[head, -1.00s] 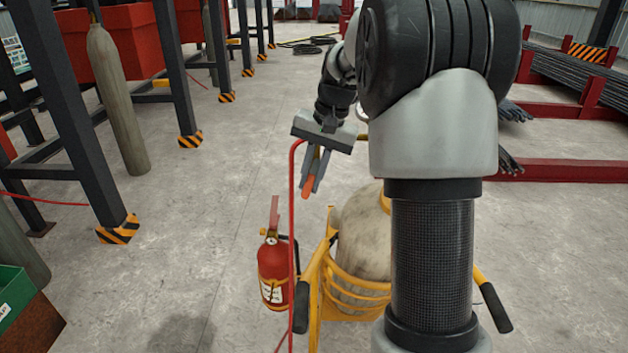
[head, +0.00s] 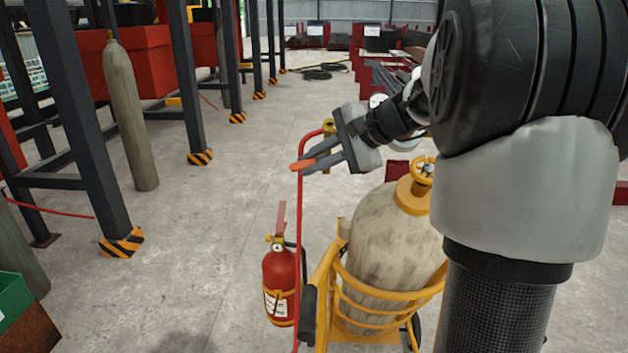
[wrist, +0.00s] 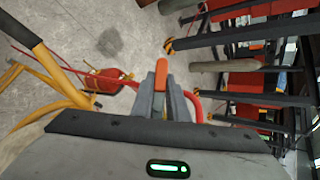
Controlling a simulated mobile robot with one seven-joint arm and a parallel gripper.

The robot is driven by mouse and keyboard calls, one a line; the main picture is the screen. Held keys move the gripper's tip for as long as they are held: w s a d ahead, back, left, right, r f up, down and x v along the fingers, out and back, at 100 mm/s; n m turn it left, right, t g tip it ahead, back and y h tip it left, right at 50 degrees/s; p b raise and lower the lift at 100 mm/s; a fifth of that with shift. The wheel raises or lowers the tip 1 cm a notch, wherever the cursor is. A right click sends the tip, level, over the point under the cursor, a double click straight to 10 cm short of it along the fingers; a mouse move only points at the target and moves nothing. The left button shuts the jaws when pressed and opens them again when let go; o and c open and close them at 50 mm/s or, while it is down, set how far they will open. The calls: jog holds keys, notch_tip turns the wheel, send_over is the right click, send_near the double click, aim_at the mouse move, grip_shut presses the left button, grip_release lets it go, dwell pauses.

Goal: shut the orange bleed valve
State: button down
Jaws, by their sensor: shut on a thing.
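The orange bleed valve shows as a short orange lever (head: 302,165) pointing left, above and left of the gas cylinder (head: 385,250). My gripper (head: 312,161) is shut on this lever, and its end sticks out past the fingertips. In the wrist view the orange lever (wrist: 162,72) lies between the two grey fingers (wrist: 160,97). A brass-coloured fitting (head: 328,128) stands behind the fingers. The valve body is mostly hidden by my gripper.
A red hose (head: 299,230) rises beside the lever and bends over to the right. A fire extinguisher (head: 280,285) hangs on the left of the yellow cylinder cart (head: 325,270). Dark rack posts (head: 80,140) stand at left. The floor between is clear.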

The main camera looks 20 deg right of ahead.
jog(key=m+t+b, duration=0.2)
jog(key=b, duration=0.1)
jog(key=shift+w+r+m+b, duration=0.15)
jog(key=shift+w+m+b, duration=0.1)
jog(key=shift+m+b, duration=0.05)
jog(key=shift+d+r+m+t+b, duration=0.1)
jog(key=shift+r+m+t+b, duration=0.1)
jog(key=shift+m+t+b, duration=0.25)
jog(key=c, duration=1.7)
grip_release()
jog(key=p+v, duration=0.2)
jog(key=v, duration=1.5)
jog(key=shift+s+d, duration=0.1)
jog(key=shift+d, duration=0.1)
